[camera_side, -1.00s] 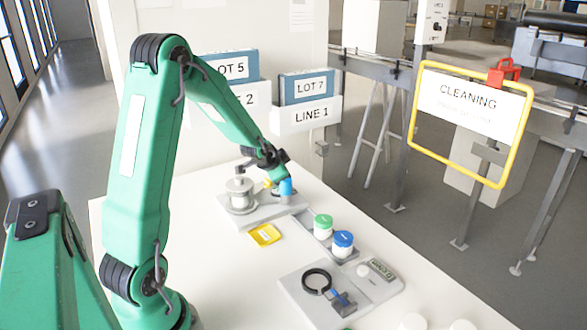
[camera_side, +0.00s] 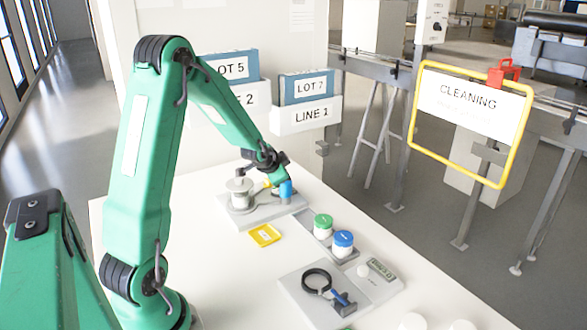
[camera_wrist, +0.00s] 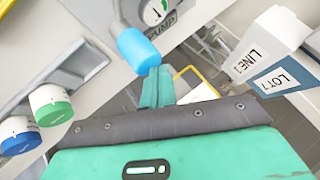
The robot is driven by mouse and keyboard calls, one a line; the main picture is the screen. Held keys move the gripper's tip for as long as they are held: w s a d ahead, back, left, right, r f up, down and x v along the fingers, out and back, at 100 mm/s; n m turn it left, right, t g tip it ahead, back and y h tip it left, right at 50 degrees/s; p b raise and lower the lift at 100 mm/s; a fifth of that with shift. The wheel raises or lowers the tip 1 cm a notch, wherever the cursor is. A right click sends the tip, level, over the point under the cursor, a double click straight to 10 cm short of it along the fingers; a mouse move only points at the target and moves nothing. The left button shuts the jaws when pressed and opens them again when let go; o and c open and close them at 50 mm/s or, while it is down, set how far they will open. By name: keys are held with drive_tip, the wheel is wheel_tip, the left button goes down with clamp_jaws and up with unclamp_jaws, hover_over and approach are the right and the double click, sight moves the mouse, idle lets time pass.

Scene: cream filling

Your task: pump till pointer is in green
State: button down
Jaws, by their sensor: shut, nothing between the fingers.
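The pump unit (camera_side: 262,217) is a grey base with a metal pot (camera_side: 240,195) on its left and a blue handle (camera_side: 286,190) on its right. In the wrist view the blue handle (camera_wrist: 139,50) sticks out below a round white gauge (camera_wrist: 154,13) beside a PUMP label. The gauge is cut by the frame's top edge. It shows a green band and a dark pointer; I cannot tell whether the pointer is in the green. My gripper (camera_wrist: 153,78) is shut and empty, its fingertips right at the handle's end. I cannot tell whether they touch it.
A yellow tray (camera_side: 264,236) lies in front of the pump. Green-lidded (camera_side: 322,226) and blue-lidded (camera_side: 343,244) jars stand on a grey strip to the right. A scale (camera_side: 382,281) and a black-ring fixture (camera_side: 317,280) sit nearer the front.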

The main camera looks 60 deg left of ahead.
drive_tip(key=shift+f, duration=0.3)
drive_tip(key=shift+r, duration=1.65)
drive_tip(key=shift+r, duration=0.1)
drive_tip(key=shift+r, duration=2.9)
idle(0.7)
wheel_tip(320, 180, up, 3)
drive_tip(key=shift+f, duration=0.1)
drive_tip(key=shift+f, duration=0.2)
